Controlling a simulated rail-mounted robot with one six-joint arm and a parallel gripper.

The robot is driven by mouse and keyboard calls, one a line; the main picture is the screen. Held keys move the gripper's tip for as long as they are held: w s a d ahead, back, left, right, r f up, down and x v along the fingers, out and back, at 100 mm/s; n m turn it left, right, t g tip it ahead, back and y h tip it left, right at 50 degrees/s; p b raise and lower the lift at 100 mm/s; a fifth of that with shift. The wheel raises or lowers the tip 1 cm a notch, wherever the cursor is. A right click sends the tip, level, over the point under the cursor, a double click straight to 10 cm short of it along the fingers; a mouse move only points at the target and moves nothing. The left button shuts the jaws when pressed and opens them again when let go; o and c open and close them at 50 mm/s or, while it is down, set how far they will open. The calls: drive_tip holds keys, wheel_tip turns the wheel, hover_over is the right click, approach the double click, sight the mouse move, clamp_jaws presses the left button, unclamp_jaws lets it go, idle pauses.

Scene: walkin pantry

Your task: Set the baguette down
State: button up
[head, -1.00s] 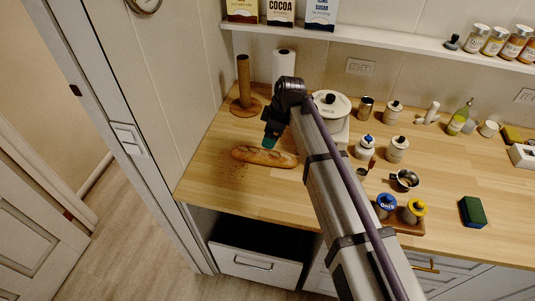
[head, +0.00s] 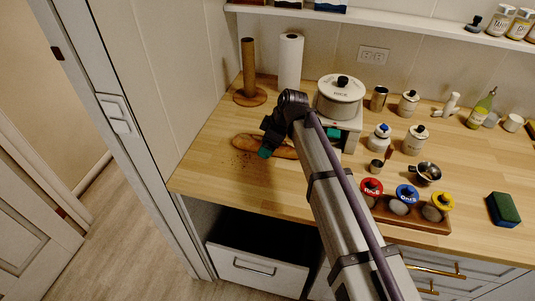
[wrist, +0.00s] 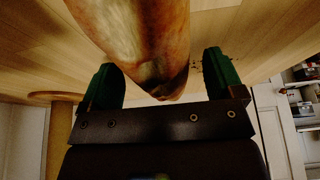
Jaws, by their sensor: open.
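The baguette (head: 284,152) is a long brown loaf lying on the wooden counter, near its left end. My gripper (head: 265,153) is over the loaf's middle and hides part of it in the head view. In the wrist view the baguette (wrist: 150,35) runs down from the top edge, its near end between my two green fingers (wrist: 160,84). The fingers are spread, one on each side, with gaps visible beside the loaf's end. Whether a finger touches the crust farther along cannot be told.
A cardboard roll on a round wooden stand (head: 249,70) and a paper towel roll (head: 290,62) stand behind. A white pot (head: 340,100) is to the right. A rack of coloured-lid jars (head: 410,214) sits near the front edge. Crumbs lie beside the baguette.

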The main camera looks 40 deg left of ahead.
drive_tip(key=c, duration=1.1)
